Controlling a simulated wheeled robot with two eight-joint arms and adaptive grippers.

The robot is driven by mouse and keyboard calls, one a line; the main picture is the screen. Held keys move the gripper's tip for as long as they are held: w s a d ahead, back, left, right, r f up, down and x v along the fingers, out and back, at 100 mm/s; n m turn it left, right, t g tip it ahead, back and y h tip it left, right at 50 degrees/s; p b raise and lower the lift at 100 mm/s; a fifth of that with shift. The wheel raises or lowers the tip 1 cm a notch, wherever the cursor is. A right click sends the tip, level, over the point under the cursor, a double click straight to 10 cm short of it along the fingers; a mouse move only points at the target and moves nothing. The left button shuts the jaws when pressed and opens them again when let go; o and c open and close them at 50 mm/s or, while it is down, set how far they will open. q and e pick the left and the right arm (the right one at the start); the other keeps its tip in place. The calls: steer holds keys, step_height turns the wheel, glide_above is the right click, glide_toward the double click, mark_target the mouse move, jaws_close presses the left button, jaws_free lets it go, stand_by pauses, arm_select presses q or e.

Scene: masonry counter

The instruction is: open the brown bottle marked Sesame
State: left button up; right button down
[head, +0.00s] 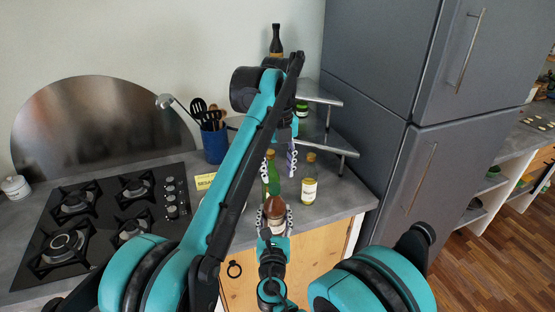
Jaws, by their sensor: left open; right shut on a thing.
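A brown bottle (275,206) with a pale label is at the front of the counter, low in the middle of the head view. My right gripper (274,219) is shut on it, with a finger on each side. Its marking is not readable, and I cannot tell whether it touches the counter. My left gripper (279,168) is open above and behind the brown bottle. Its fingers point down, apart from the brown bottle's top. A green bottle (273,182) stands close to the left fingers. A yellow card (205,181) with partly hidden lettering starting "SESA" is left of my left arm.
A yellowish bottle (309,190) stands just right of the grippers. A corner shelf (326,139) and grey fridge (385,120) bound the right side. A blue utensil pot (214,146) stands behind my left arm. A gas hob (104,215) fills the left counter.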

mark_target(279, 185)
arm_select(q)
steer(key=shift+f, duration=2.1)
jaws_close()
steer(key=shift+d, duration=0.1)
